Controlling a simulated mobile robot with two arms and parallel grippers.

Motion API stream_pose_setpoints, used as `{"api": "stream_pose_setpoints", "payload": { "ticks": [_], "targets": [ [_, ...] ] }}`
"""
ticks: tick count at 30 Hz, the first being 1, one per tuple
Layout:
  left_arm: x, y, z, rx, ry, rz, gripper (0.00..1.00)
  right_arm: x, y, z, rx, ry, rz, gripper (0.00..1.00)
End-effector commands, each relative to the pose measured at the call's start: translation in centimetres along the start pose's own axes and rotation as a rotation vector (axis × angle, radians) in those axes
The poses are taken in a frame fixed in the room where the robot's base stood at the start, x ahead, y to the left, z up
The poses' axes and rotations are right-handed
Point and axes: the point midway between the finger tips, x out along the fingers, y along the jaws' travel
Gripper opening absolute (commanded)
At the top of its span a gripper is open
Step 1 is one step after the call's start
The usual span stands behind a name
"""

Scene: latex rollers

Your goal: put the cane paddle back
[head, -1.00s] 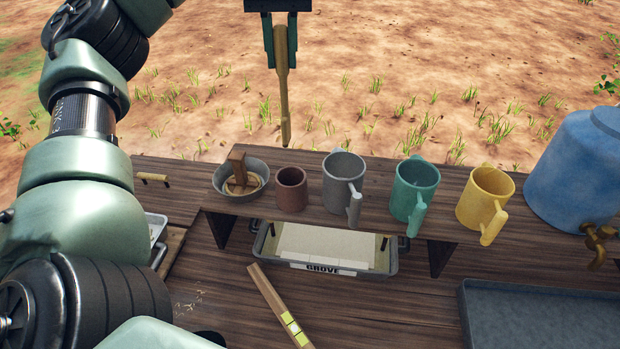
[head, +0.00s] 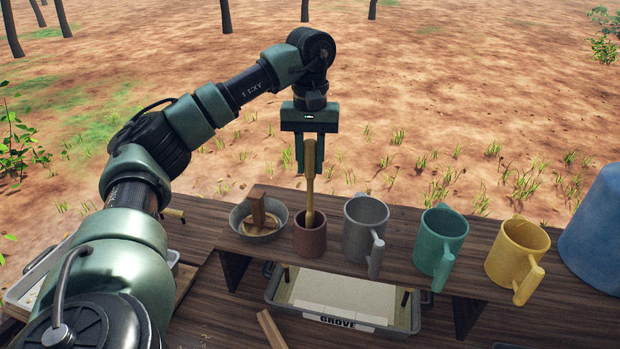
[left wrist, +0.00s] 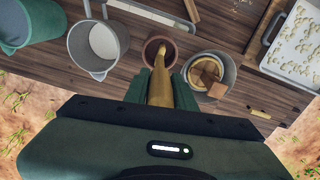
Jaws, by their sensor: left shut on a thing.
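The cane paddle (head: 310,188) is a tan wooden stick, upright, held at its upper part by my left gripper (head: 310,168). My left gripper is shut on it. The paddle's lower end reaches the mouth of the small brown cup (head: 310,240) and appears to be just inside it. In the left wrist view the paddle (left wrist: 160,88) points away between the fingers toward the opening of the brown cup (left wrist: 150,58). How deep the tip sits is hard to tell. My right gripper is not in view.
On the raised shelf, a grey bowl (head: 240,217) with a wooden block stands left of the cup. A grey mug (head: 362,232), teal mug (head: 437,245), yellow mug (head: 512,252) and blue container (head: 595,225) stand to the right. A tray labelled GROVE (head: 415,312) sits below.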

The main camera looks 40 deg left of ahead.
Motion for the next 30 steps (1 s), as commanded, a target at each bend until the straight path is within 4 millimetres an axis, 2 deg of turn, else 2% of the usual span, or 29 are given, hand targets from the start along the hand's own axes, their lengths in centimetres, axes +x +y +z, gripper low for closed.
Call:
{"api": "stream_pose_setpoints", "payload": {
  "ticks": [8, 11, 20, 21, 22, 23, 30],
  "targets": [
    [3.7, -0.1, 0.1, 0.001, -0.003, -0.003, 0.0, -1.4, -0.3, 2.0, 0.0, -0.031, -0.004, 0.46],
    [4.0, -0.1, 0.1, 0.001, -0.002, -0.001, 0.0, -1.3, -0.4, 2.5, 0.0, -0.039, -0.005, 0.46],
    [4.4, 0.0, 0.1, 0.001, -0.002, -0.001, 0.0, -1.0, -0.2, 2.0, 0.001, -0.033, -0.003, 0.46],
    [4.3, 0.0, 0.1, 0.001, -0.002, -0.001, 0.36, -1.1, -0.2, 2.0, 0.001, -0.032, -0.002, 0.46],
    [4.3, 0.0, 0.1, 0.001, -0.002, -0.001, 0.45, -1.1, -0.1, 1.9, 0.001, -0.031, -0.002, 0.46],
    [4.3, 0.0, 0.1, 0.001, -0.002, -0.002, 0.47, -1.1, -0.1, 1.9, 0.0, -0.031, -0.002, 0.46],
    [4.2, 0.0, 0.1, 0.001, -0.002, -0.002, 0.47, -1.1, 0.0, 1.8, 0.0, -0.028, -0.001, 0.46]
  ]
}}
